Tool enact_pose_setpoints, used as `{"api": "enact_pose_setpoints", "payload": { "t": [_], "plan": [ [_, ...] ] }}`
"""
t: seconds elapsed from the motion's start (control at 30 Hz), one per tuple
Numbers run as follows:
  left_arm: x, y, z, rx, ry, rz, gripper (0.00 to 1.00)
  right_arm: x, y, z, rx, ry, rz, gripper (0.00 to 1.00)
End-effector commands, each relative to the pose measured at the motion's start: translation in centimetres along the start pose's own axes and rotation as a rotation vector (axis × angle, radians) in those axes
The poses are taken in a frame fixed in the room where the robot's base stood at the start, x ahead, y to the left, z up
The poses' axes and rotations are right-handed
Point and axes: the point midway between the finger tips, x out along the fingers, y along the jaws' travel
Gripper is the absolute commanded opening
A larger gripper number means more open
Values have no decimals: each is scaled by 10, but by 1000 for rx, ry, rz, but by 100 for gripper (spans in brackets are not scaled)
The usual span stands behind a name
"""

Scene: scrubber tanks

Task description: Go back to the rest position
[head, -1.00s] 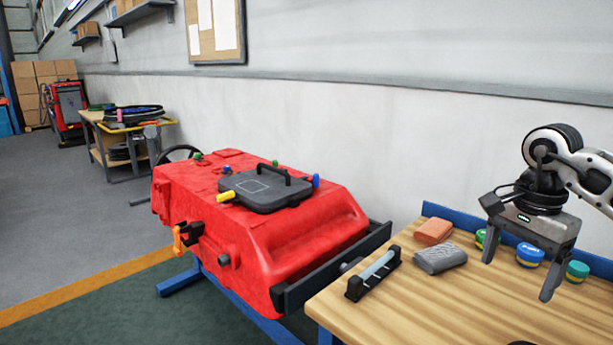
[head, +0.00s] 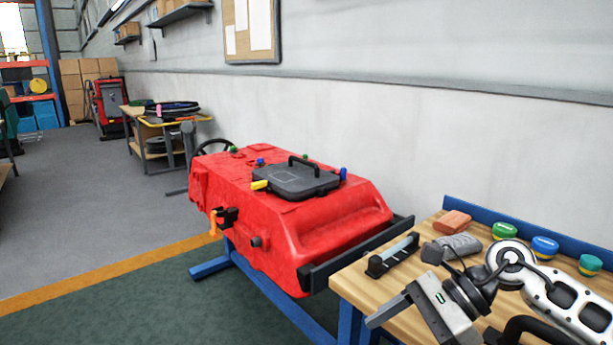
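My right gripper (head: 402,328) is low in the head view, over the front left part of the wooden bench (head: 352,286). It points down and to the left. One finger shows at the outer end of the palm, spread wide; the other finger is cut off by the bottom edge. I see nothing held in it. My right arm comes in from the lower right. My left gripper is not in view.
A red tank (head: 345,221) with a black lid (head: 297,181) stands left of the bench. A black holder (head: 393,255), an orange block (head: 453,222), a grey pad (head: 458,245) and green (head: 505,231) and blue (head: 544,247) jars are on the bench.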

Motion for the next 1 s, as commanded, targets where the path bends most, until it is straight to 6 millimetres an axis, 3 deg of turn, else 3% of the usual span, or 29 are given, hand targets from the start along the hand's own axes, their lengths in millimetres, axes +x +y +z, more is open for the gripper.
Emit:
{"api": "enact_pose_setpoints", "payload": {
  "t": [0.03, 0.1, 0.2, 0.27, 0.37, 0.47, 0.5, 0.57, 0.6, 0.7, 0.8, 0.9, 1.0],
  "plan": [
    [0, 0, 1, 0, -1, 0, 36, 33, 14, 23, 130, -202, 25, 85],
    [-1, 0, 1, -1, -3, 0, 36, 54, 21, 56, 353, -475, 39, 85],
    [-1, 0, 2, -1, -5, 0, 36, 60, 20, 84, 740, -842, 76, 85],
    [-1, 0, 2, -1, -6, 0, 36, 57, 14, 86, 1002, -1049, 104, 85],
    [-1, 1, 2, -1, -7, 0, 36, 51, 3, 58, 1479, -1368, 155, 85],
    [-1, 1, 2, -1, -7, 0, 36, 55, 5, 0, 1989, -1658, 204, 85],
    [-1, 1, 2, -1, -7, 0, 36, 61, 12, -28, 2196, -1763, 223, 85],
    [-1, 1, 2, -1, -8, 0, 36, 73, 29, -66, 2471, -1897, 245, 85],
    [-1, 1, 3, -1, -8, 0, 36, 80, 42, -88, -2385, 1788, -232, 85],
    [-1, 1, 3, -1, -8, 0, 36, 100, 76, -126, -2158, 1544, -198, 85],
    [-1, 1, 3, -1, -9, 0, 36, 113, 103, -148, -2006, 1395, -177, 85],
    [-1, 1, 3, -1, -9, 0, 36, 121, 118, -158, -1928, 1321, -163, 85],
    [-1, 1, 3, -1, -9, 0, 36, 122, 121, -159, -1913, 1307, -162, 85]
  ]
}}
